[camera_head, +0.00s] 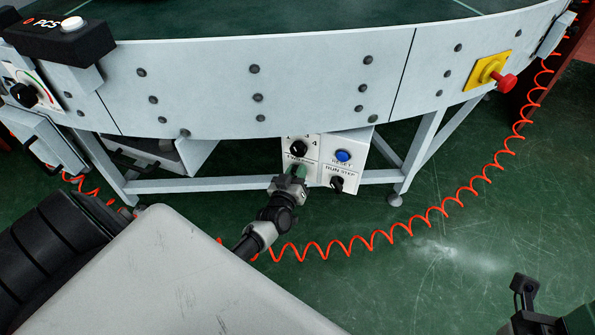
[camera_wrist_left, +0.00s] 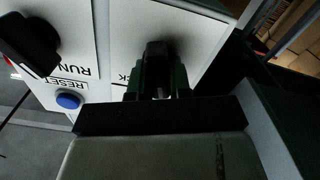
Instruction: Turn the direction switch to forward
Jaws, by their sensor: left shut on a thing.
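A white control box (camera_head: 323,178) hangs under the conveyor's curved side panel. My left gripper (camera_head: 291,170) reaches up to its lower left part and covers the direction switch there in the head view. In the left wrist view, my left gripper (camera_wrist_left: 158,82) is shut on the direction switch, a black knob (camera_wrist_left: 157,58), with a finger on each side. The label beside it is partly hidden; only the letters "CK" show. Which way the knob points cannot be told. Part of my right gripper (camera_head: 524,289) shows at the lower right, over the floor, with its jaws unclear.
The box also carries an upper black knob (camera_head: 298,148), a blue reset button (camera_head: 343,156) and a run/stop switch (camera_head: 337,184). A red emergency button (camera_head: 504,82) sits on a yellow plate at the right. A coiled orange cable (camera_head: 436,212) hangs below the conveyor.

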